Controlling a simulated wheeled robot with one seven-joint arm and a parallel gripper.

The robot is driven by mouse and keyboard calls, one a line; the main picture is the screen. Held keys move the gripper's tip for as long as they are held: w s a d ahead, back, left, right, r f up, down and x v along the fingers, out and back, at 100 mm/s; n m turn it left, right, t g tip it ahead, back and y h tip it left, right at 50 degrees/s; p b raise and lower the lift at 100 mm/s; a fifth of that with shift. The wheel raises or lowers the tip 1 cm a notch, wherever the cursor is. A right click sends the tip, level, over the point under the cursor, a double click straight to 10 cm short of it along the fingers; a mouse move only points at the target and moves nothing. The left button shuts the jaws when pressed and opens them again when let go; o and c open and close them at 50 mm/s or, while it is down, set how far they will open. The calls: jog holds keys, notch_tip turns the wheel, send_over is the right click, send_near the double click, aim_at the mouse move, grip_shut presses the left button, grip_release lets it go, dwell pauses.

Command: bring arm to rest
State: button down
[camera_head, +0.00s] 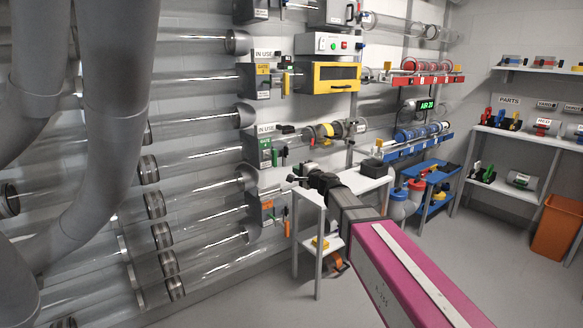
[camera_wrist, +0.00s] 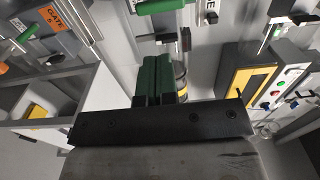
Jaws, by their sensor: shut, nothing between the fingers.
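My arm reaches in from the lower right of the head view, with its pink link nearest. My gripper (camera_head: 294,179) is at its far end, out over the white table near the tube wall. In the wrist view my gripper (camera_wrist: 160,70) shows two green fingers side by side, shut with nothing between them. The gripper appears apart from the wall fittings, though the exact gap is hard to tell.
A white table (camera_head: 354,182) stands beside and beneath the gripper. Clear tubes and grey control boxes line the wall, with a yellow-fronted box (camera_head: 328,78) above. A blue cart (camera_head: 432,172), shelves (camera_head: 530,138) and an orange bin (camera_head: 557,228) stand right. Floor at the front is clear.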

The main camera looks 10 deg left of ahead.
jog(key=s+d+f+n+g+h, duration=0.35)
jog(key=s+d+f, duration=0.25)
jog(key=d+f, duration=0.5)
jog(key=s+d+f+n+g+h, duration=0.3)
jog(key=s+d+f+n+g, duration=0.15)
jog(key=d+f, duration=0.7)
jog(key=s+d+f+g+h, duration=0.2)
jog(key=s+d, duration=0.4)
jog(key=d, duration=0.3)
jog(key=s+d+f+g+h, duration=0.1)
jog(key=s+d+f+h, duration=0.4)
jog(key=s+d+f, duration=0.2)
jog(key=shift+d+g, duration=0.4)
jog(key=shift+d, duration=0.75)
